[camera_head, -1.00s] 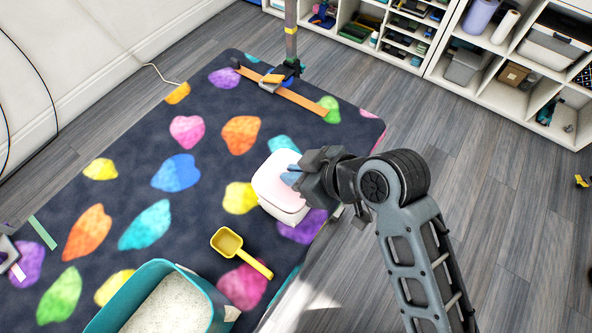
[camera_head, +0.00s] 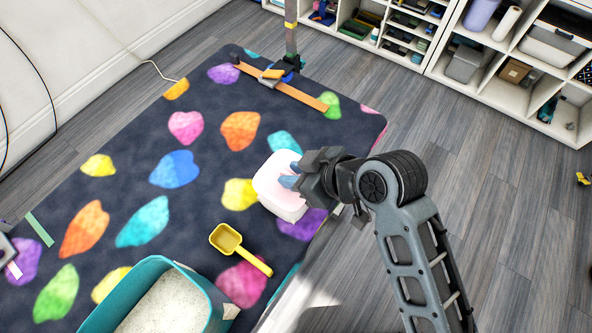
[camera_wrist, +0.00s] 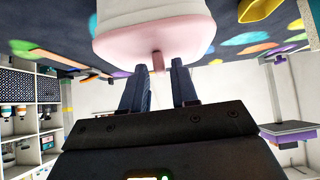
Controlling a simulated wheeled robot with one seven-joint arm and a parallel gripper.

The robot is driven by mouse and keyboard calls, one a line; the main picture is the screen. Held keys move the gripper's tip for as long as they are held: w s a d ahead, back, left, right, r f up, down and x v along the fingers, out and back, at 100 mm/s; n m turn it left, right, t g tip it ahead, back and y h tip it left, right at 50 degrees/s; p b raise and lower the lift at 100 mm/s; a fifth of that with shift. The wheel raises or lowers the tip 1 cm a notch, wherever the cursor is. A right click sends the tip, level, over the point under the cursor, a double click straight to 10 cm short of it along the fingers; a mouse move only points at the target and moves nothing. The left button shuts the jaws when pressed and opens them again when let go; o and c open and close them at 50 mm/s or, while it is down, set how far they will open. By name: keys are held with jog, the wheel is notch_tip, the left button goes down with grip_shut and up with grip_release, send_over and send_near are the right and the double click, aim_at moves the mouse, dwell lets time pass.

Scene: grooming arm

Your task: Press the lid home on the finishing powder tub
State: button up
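The finishing powder tub (camera_head: 288,213) is white and stands on the dark patterned mat. Its pale pink lid (camera_head: 273,178) lies on top; I cannot tell whether it is fully seated. My gripper (camera_head: 290,174) is over the lid's right side, its two blue-grey fingers apart. In the wrist view, the tub (camera_wrist: 150,12) is at the top with the pink lid (camera_wrist: 125,45) towards me. Whether the fingertips touch the lid is unclear.
A yellow scoop (camera_head: 228,240) lies on the mat (camera_head: 140,190) near a teal bin (camera_head: 150,268) of pale granules. An orange bar (camera_head: 300,95) with a clamp and post is at the back. White shelves (camera_head: 430,70) stand at the upper right.

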jog(key=shift+o, duration=1)
jog(key=v, duration=0.7)
jog(key=shift+s+d+r, duration=0.15)
jog(key=shift+d+r, duration=0.1)
